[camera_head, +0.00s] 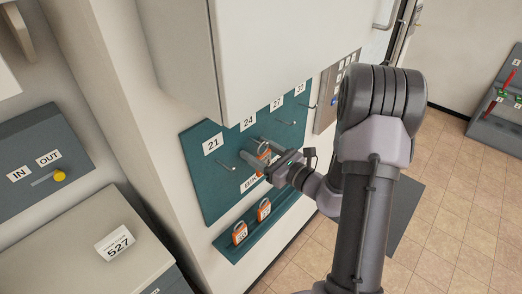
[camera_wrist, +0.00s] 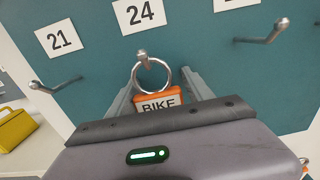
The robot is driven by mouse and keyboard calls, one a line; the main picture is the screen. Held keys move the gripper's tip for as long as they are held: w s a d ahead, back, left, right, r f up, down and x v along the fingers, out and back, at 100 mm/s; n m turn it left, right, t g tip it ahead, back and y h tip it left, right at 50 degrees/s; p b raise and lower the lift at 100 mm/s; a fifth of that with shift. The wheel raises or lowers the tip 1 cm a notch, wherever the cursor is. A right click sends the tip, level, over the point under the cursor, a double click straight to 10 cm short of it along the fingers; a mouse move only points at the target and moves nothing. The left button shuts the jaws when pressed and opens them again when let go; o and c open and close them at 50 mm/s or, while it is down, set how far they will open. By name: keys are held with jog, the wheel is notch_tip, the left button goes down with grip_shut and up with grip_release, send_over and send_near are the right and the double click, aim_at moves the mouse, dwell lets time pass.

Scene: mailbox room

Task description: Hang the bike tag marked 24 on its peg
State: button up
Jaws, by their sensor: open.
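The orange bike tag (camera_wrist: 158,103) has a metal ring and a white label reading BIKE; its number is hidden. The tag also shows in the head view (camera_head: 263,153). The peg under the 24 label (camera_wrist: 143,57) meets the top of the ring, which appears to loop around it. The 24 label (camera_head: 248,123) is on the teal board. My gripper (camera_wrist: 160,88) is open, its fingers on either side of the tag. In the head view my gripper (camera_head: 266,155) is close to the board, and its body partly covers the tag.
Neighbouring pegs under 21 (camera_wrist: 57,86) and to the right (camera_wrist: 265,32) look empty. Two orange tags (camera_head: 239,233) (camera_head: 264,210) stand on the teal ledge (camera_head: 252,233) below. A white cabinet (camera_head: 270,55) overhangs the board. A counter with a 527 sign (camera_head: 115,243) stands left.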

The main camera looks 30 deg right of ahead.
jog(key=shift+a+f, duration=0.3)
jog(key=v, duration=1.8)
jog(key=a+n+g+y+b, duration=0.3)
jog(key=a+n+g+y, duration=0.25)
jog(key=a+n, duration=0.4)
jog(key=s+a+n+g+h+b, duration=0.2)
jog(key=s+a+n+h+b, duration=0.1)
jog(key=a+n, duration=0.4)
jog(key=s+a+f+n+g+h+b, duration=0.1)
jog(key=s+a+n+g+h+b, duration=0.2)
jog(key=a+n+h+b, duration=0.3)
jog(key=s+a+n, duration=0.1)
jog(key=n, duration=0.4)
jog(key=shift+s+g+h, duration=0.3)
jog(key=shift+g+h, duration=0.05)
